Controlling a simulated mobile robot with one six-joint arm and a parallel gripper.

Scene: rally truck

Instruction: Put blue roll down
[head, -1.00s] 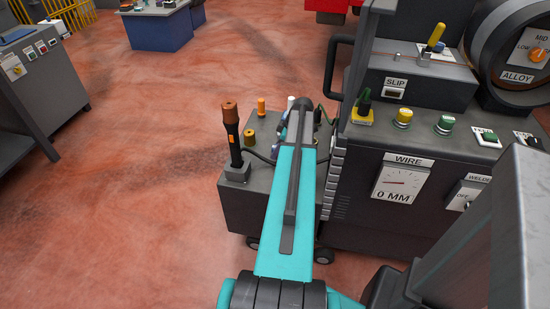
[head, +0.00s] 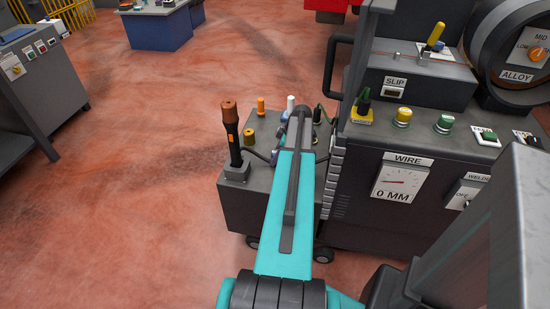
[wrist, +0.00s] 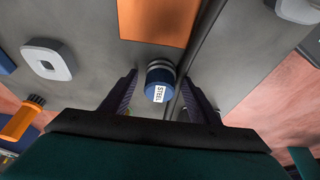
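The blue roll (wrist: 157,88), labelled STEEL, shows in the wrist view with its round top facing my camera. It sits between the two fingers of my gripper (wrist: 160,77), near their tips. A gap shows between the roll and each finger, so my gripper looks open around it. Below the roll is a dark grey surface (wrist: 95,45); whether the roll's base rests on it is hidden. In the head view my arm covers most of my gripper, and I cannot make out the roll clearly.
In the wrist view an orange patch (wrist: 157,20) lies just beyond the roll. In the head view a black torch with a brown top (head: 232,135) stands left of my arm; the large welder cabinet (head: 420,225) stands right.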

